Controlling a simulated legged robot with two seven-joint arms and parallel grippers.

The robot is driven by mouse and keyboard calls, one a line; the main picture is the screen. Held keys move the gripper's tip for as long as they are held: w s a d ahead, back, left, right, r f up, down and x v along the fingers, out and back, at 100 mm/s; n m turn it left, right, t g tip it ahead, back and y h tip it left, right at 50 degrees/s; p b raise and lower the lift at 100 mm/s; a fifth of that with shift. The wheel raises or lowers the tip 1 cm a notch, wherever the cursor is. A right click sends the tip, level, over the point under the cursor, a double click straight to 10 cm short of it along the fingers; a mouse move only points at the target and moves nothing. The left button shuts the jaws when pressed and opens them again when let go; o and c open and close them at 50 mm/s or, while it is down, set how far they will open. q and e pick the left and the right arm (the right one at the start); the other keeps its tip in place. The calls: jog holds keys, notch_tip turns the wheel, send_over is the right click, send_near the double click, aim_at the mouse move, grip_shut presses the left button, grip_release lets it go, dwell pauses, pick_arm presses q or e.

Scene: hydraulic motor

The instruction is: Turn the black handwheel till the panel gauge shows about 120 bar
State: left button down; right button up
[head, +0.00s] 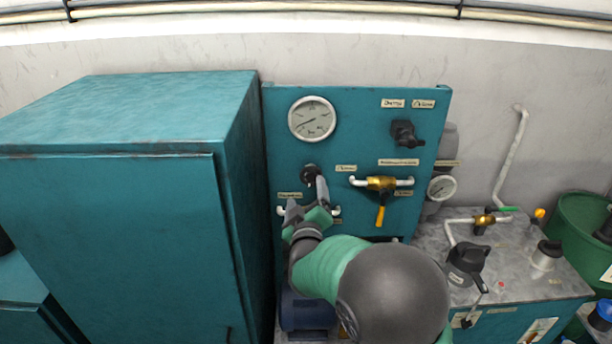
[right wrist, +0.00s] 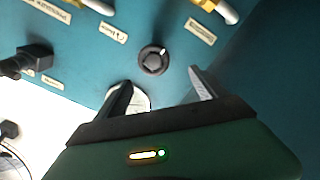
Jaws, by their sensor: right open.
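The black handwheel (head: 309,173) is a small round knob on the teal panel, below the panel gauge. In the right wrist view the handwheel (right wrist: 153,61) lies just beyond and between the two fingertips. My right gripper (head: 307,193) is open in front of the panel, close to the handwheel; I see no grip on it. In the wrist view the right gripper (right wrist: 160,78) holds nothing. The white round panel gauge (head: 312,118) has its needle toward the lower left; the numbers are too small to read. My left gripper is out of view.
A brass valve with a yellow lever (head: 381,195) sits right of the handwheel, with white pipes. A black knob (head: 405,133) is at the panel's upper right. A tall teal cabinet (head: 130,210) stands close on the left. A second gauge (head: 441,188) is right of the panel.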

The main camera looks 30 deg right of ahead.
aim_at(311, 178)
jog(key=x, duration=0.5)
jog(key=shift+s+d+p, duration=0.1)
jog(key=shift+d+p, duration=0.15)
jog(key=shift+p, duration=0.1)
jog(key=w+d, duration=0.2)
jog(key=d, duration=0.2)
jog(key=shift+w+d+f+p, duration=0.1)
jog(key=shift+w+f+p, duration=0.2)
jog(key=shift+w, duration=0.1)
jog(key=shift+w+d, duration=0.1)
jog(key=shift+w, duration=0.1)
jog(key=shift+w+a+r, duration=0.1)
jog(key=shift+a+r, duration=0.05)
jog(key=shift+a, duration=0.45)
jog(key=shift+a+r, duration=0.1)
jog(key=shift+a, duration=0.2)
jog(key=shift+c, duration=0.7)
jog(key=shift+a, duration=0.15)
jog(key=shift+c, duration=2.2)
jog(key=shift+s+d, duration=0.25)
jog(key=shift+d, duration=0.2)
jog(key=c, duration=0.7)
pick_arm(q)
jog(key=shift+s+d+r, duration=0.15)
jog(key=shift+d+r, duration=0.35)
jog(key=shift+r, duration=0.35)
pick_arm(e)
jog(key=shift+a, duration=0.1)
jog(key=shift+c, duration=0.5)
